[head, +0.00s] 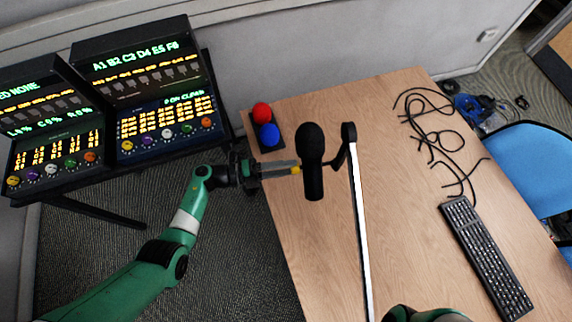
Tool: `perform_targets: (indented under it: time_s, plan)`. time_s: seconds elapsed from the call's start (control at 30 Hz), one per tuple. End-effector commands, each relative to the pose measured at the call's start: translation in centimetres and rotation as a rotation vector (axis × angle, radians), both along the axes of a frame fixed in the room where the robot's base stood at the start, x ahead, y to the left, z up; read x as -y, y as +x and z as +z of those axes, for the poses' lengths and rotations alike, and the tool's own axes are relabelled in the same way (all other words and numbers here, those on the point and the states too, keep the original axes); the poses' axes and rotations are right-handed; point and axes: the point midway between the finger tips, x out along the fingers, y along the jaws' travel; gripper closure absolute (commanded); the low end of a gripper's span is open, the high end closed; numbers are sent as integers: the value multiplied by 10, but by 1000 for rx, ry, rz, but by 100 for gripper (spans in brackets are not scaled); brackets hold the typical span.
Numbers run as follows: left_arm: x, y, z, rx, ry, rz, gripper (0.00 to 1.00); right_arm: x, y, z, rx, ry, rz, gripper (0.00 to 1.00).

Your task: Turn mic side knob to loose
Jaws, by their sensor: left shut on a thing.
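A black microphone (312,150) with a round foam head stands upright near the middle of the head view. A black bracket on a pale stand arm (360,220) holds it from the right. My left gripper (289,167) reaches in from the left, with its fingers closed against the left side of the microphone. My right gripper is out of view; only a bit of green arm shows at the bottom edge.
A box with a red button (261,113) and a blue button (269,134) sits behind my left gripper. Loose black cables (435,135) and a keyboard (485,258) lie on the right of the wooden table (400,230). Lit consoles (165,125) stand at left.

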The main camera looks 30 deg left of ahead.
Motion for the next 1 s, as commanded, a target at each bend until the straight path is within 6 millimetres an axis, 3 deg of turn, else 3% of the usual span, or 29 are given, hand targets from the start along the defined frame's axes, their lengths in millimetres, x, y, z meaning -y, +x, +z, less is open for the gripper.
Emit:
perform_targets:
  time_s: [0.67,0.7,0.87,1.0]
  plan:
    - [0,0,0,-55,-43,0,100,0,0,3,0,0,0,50]
    - [0,0,0,-55,-43,0,56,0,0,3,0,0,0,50]
    - [0,0,0,-55,-43,0,30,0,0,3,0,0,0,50]
    - [0,0,0,-55,-43,0,30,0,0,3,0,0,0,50]
